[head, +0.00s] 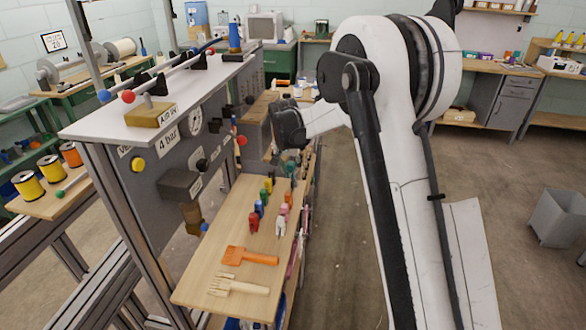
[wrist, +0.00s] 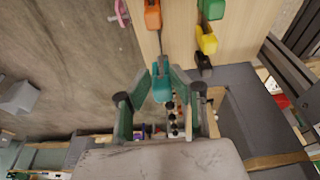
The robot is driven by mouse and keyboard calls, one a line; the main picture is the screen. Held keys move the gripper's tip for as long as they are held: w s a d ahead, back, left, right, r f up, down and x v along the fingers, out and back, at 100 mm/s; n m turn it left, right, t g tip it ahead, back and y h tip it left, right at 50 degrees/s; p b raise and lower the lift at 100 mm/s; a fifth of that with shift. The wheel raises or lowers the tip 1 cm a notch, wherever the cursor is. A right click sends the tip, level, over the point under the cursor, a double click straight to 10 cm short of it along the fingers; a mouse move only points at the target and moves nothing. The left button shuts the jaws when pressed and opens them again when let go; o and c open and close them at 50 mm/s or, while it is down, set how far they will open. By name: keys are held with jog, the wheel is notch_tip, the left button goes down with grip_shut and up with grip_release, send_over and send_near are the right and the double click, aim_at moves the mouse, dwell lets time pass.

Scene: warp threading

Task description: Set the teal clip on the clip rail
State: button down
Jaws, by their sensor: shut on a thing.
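In the wrist view the teal clip (wrist: 161,82) sits between the fingertips of my gripper (wrist: 160,75), which is shut on it. The clip lies over or close to the wooden board, in line below an orange clip (wrist: 152,14); I cannot tell whether it touches the board. In the head view my gripper's dark wrist (head: 288,126) is over the far part of the board, beside the grey machine. The fingertips are not clear there. I cannot identify the clip rail for sure; thin rods (head: 160,72) run along the machine's top.
The wooden board (head: 205,270) holds several coloured clips, an orange brush (head: 250,257) and a wooden comb (head: 238,287). The grey machine (head: 150,185) borders the board's left.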

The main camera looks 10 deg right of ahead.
jog(key=shift+f+b, duration=1.15)
jog(key=shift+f, duration=1.65)
jog(key=shift+f+b, duration=0.55)
jog(key=shift+f, duration=0.15)
jog(key=shift+f+b, duration=1.05)
jog(key=shift+f, duration=0.05)
jog(key=c, duration=1.5)
grip_release()
jog(key=shift+o, duration=0.2)
jog(key=shift+s+r, duration=0.1)
jog(key=shift+r, duration=0.1)
